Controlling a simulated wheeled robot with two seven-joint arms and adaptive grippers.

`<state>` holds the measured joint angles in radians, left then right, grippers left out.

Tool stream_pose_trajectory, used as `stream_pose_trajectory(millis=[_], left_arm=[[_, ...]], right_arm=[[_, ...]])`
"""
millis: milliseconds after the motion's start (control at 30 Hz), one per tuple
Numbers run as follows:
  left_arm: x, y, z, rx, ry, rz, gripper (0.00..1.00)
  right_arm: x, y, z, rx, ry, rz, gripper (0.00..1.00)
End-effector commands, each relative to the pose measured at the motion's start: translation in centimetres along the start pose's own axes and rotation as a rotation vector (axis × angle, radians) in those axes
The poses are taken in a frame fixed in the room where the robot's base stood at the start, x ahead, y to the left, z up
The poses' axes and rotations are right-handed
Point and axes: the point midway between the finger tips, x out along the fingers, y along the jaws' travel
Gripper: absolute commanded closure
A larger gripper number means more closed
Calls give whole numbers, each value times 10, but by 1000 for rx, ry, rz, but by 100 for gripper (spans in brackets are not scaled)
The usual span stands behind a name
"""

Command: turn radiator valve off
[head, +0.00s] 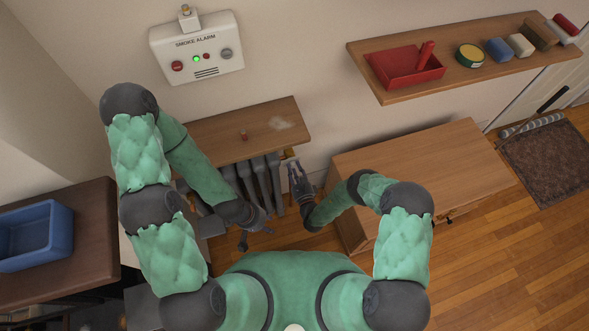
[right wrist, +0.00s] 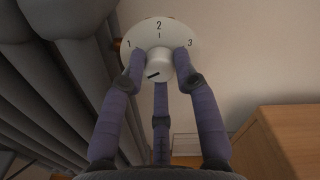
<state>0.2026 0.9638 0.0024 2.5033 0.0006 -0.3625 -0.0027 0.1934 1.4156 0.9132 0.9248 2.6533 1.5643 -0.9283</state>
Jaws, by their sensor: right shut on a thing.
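The radiator valve is a round white dial (right wrist: 157,34) marked 1, 2 and 3, with a paler knob (right wrist: 158,62) at its centre. A dark mark on the knob points to the lower left. My right gripper (right wrist: 160,64) is shut on the knob, with fingers on its left and right sides and a third finger below. In the head view this gripper (head: 295,172) is at the right end of the grey radiator (head: 247,179), and the valve is small there. My left gripper (head: 256,238) is in front of the radiator, its fingers spread and holding nothing.
A wooden cabinet (head: 420,165) stands close to the right of my right gripper. A smoke alarm (head: 197,50) is on the wall. A dark table with a blue bin (head: 35,236) is at left.

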Motion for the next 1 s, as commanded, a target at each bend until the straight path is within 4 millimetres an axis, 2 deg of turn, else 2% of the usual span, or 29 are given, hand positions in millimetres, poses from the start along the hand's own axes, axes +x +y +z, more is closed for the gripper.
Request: stream_pose_trajectory(millis=[667, 700, 767, 1000], left_arm=[[0, 0, 0, 0, 0, 0, 60], [0, 0, 0, 0, 0, 0, 60], [0, 0, 0, 0, 0, 0, 60], [0, 0, 0, 0, 0, 0, 60]], right_arm=[[-3, 3, -4, -61, 12, 5, 100], [-3, 3, -4, -61, 12, 5, 64], [-3, 2, -3, -61, 11, 5, 47], [-1, 1, -2, -62, 6, 2, 46]])
